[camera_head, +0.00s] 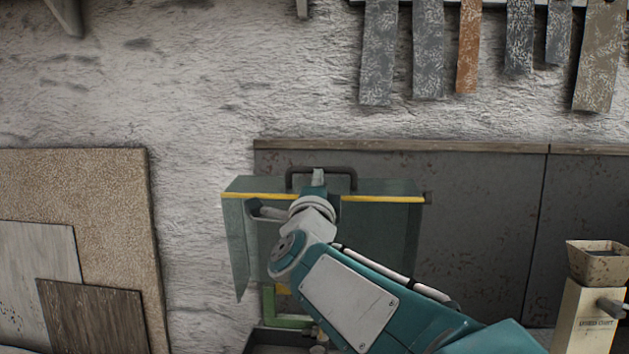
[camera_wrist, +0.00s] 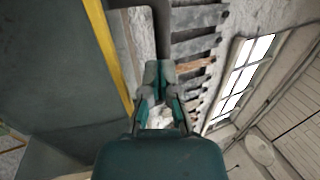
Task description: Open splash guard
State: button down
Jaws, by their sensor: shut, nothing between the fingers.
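The splash guard (camera_head: 385,232) is a dark teal-grey hood with a yellow stripe along its top front edge. It stands in front of the wall in the head view and fills the left of the wrist view (camera_wrist: 45,70). Its black bar handle (camera_head: 343,171) rises above the stripe; a dark bar, seemingly this handle, shows at the top of the wrist view (camera_wrist: 162,28). My gripper (camera_head: 318,178) is at the handle's middle, its fingertips together in the wrist view (camera_wrist: 158,72). Contact with the bar is unclear. My arm hides part of the guard's front.
Below the guard a green frame (camera_head: 289,321) is partly visible. At the right stands a cream post (camera_head: 583,315) with a box on top. Boards (camera_head: 75,210) lean at the left. Metal strips (camera_head: 428,50) hang high on the wall. A grey panel (camera_head: 485,220) stands behind the guard.

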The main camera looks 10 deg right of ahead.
dwell(0.3)
jog(key=x, duration=0.9)
jog(key=shift+w+d+f, duration=0.15)
jog(key=shift+w+f, duration=0.1)
jog(key=shift+w, duration=0.15)
jog(key=shift+s, duration=0.1)
